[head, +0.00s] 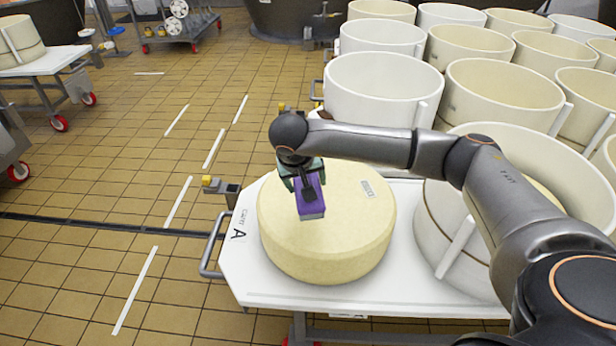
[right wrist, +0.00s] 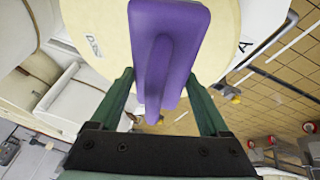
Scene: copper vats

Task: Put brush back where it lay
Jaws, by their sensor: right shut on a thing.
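The purple brush (head: 313,211) is over the top of a large pale cheese wheel (head: 345,235) in the head view. I cannot tell whether it touches the cheese. My right gripper (head: 301,178) is shut on the brush, reaching in from the right above the wheel. In the right wrist view the brush (right wrist: 182,45) lies between the green fingers, with its handle toward the camera and the cheese (right wrist: 100,45) behind it. My left gripper is in neither view.
The cheese rests on a white cart top (head: 247,278) marked A, with a metal handle (head: 213,245) at its left edge. White moulds (head: 375,92) crowd the back and right. Tiled floor (head: 110,175) lies open at left, with another white table (head: 45,65) beyond.

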